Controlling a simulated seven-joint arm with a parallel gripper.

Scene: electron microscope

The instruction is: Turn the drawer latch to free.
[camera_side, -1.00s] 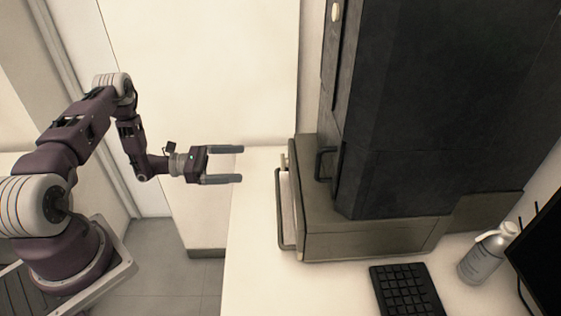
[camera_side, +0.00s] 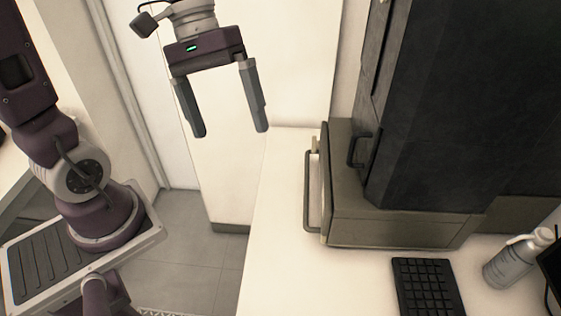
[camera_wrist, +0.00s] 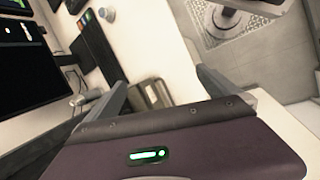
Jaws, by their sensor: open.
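The microscope's drawer front (camera_side: 323,190) is a pale panel with a grey bar handle (camera_side: 306,190), on the left side of the low olive-grey base (camera_side: 390,230). I cannot make out a separate latch or its setting in either view. A small black handle (camera_side: 352,150) sits above, at the foot of the dark column (camera_side: 440,110). My gripper (camera_side: 230,131) is open and empty, fingers pointing down, left of the base and apart from it. In the wrist view, my gripper (camera_wrist: 160,77) has an olive-grey box (camera_wrist: 152,92), probably the base, partly showing between its fingers.
A black keyboard (camera_side: 428,286) and a grey bottle with a white top (camera_side: 518,258) stand on the white table, right of and in front of the base. Bare tabletop (camera_side: 280,220) lies left of the drawer. Dark monitors (camera_wrist: 30,70) show in the wrist view.

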